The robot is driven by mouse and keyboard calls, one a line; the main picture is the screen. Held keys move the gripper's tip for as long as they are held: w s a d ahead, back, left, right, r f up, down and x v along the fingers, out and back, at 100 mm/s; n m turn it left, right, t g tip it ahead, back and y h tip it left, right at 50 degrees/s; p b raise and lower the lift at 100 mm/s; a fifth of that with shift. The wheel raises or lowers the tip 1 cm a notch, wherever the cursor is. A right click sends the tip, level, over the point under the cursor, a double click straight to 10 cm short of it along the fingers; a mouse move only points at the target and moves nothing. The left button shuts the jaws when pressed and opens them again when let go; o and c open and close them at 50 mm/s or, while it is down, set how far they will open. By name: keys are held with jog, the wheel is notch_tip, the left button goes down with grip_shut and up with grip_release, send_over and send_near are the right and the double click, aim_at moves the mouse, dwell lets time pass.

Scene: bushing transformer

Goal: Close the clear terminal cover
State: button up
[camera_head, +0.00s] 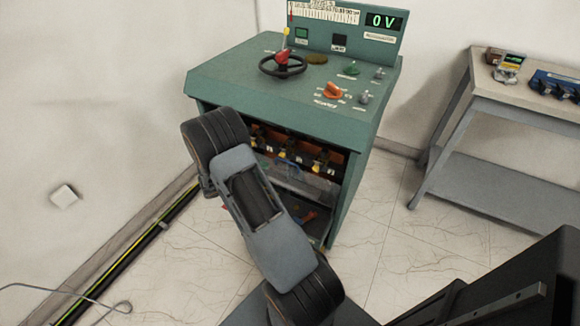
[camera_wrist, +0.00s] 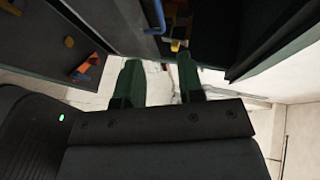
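The green cabinet (camera_head: 352,190) has an open front with a row of terminals with yellow and orange parts (camera_head: 290,153) inside. A pale, see-through panel (camera_head: 312,188) lies below the terminals and seems to be the clear terminal cover, lowered; my arm hides part of it. In the wrist view, my gripper (camera_wrist: 158,62) shows two dark green fingers apart with nothing between them. A blue-grey curved bar (camera_wrist: 154,16) and a small yellow part (camera_wrist: 177,45) are just beyond the fingertips. The head view does not clearly show my gripper.
A grey table (camera_head: 520,110) stands at right. Cables (camera_head: 150,240) run along the left wall. Tiled floor is clear between cabinet and table.

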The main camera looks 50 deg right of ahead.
aim_at(290, 163)
jog(key=b+x, duration=0.1)
jog(key=x, duration=1.1)
jog(key=shift+s+d, duration=0.15)
jog(key=shift+d, duration=0.1)
jog(key=shift+c, duration=0.5)
grip_shut()
jog(key=shift+b, duration=0.3)
